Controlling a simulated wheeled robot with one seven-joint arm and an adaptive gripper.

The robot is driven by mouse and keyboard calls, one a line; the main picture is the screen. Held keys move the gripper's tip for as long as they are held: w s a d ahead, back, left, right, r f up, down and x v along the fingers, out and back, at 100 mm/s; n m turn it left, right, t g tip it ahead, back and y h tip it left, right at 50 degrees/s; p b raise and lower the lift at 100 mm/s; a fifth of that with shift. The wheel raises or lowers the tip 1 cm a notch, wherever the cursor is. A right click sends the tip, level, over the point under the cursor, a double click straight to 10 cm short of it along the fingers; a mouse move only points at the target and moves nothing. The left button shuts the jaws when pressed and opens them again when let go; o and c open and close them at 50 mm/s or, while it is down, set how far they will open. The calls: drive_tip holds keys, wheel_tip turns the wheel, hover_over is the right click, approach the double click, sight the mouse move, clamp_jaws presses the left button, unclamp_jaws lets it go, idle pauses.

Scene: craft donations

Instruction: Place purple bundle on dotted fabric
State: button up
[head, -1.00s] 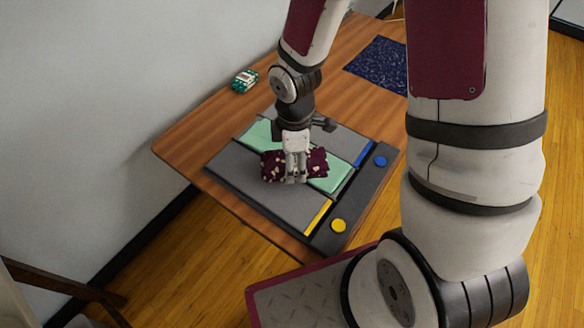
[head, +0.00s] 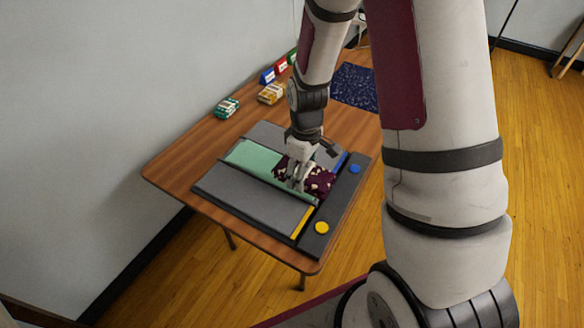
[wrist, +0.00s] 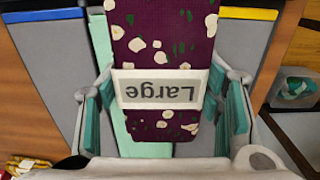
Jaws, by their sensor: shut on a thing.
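The purple bundle (head: 318,181) is maroon-purple cloth with cream spots, over the grey folding board near its blue-marked end. In the wrist view it (wrist: 160,38) wears a white band reading "Large", upside down. My gripper (head: 297,184) is shut on the bundle, with one finger on each side of the band in the wrist view (wrist: 165,108). Whether the bundle touches the board is hard to tell. The dotted fabric (head: 355,86), dark blue with small pale dots, lies flat at the far end of the table, apart from the bundle.
Bare wooden table (head: 178,168) surrounds the board.

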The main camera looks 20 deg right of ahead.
drive_tip(key=w, duration=0.5)
drive_tip(key=shift+w+a+f, duration=0.25)
drive_tip(key=shift+f, duration=1.75)
drive_tip(key=shift+f, duration=0.2)
drive_tip(key=shift+f+b, duration=0.35)
drive_tip(key=shift+f, duration=0.1)
drive_tip(key=c, duration=0.7)
drive_tip(key=o, duration=1.9)
drive_tip(key=shift+o, duration=0.2)
